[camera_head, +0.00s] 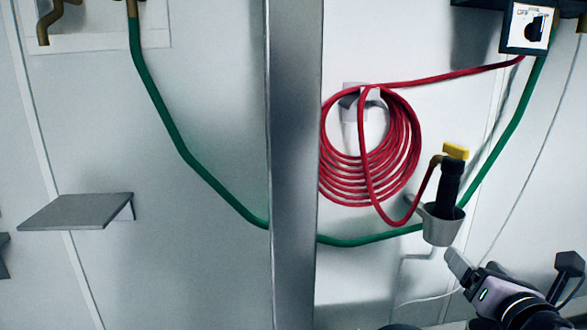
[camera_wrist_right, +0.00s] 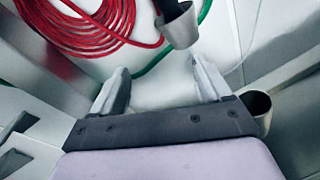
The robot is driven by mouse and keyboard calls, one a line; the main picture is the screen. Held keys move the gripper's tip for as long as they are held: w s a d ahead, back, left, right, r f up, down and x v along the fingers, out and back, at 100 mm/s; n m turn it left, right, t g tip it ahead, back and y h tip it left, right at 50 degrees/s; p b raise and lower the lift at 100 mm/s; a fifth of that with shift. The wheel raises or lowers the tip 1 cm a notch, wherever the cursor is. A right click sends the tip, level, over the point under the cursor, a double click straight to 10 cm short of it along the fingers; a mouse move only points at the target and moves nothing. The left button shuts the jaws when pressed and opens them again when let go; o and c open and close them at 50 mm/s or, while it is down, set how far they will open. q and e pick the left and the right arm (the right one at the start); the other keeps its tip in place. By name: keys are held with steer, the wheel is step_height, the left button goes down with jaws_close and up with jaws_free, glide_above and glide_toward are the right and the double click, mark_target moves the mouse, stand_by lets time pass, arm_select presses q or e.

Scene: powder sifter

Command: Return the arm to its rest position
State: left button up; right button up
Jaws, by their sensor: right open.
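My right gripper (camera_head: 461,266) is at the lower right of the head view, below a grey cup-shaped holder (camera_head: 441,231). In the right wrist view its two fingers (camera_wrist_right: 160,82) stand wide apart, with nothing between them. The holder also shows in the wrist view (camera_wrist_right: 180,29), beyond the fingertips. A black nozzle with a yellow top (camera_head: 452,180) stands upright in the holder, apart from my gripper. My left gripper is not in view.
A coiled red hose (camera_head: 330,178) hangs on the wall. A green hose (camera_head: 158,101) runs along the wall behind a grey vertical post (camera_head: 294,150). A grey shelf (camera_head: 75,211) juts out at left. A switch box (camera_head: 528,27) sits at upper right.

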steer(key=s+a+f+m+g+y+p, duration=0.1)
steer(key=s+a+f+m+g+y, duration=0.2)
steer(key=f+m, duration=0.5)
steer(key=s+a+f+m+g+p, duration=0.1)
steer(key=s+a+f+m, duration=0.4)
steer(key=f, duration=0.6)
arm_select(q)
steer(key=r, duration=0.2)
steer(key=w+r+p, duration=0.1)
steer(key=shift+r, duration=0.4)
arm_select(e)
steer(key=s+a+f+m+g, duration=0.2)
steer(key=s+a+f+m, duration=0.1)
steer(key=s+f+m, duration=0.8)
steer(key=m, duration=0.4)
steer(key=shift+f+m+y, duration=0.3)
steer(key=shift+f+m, duration=0.1)
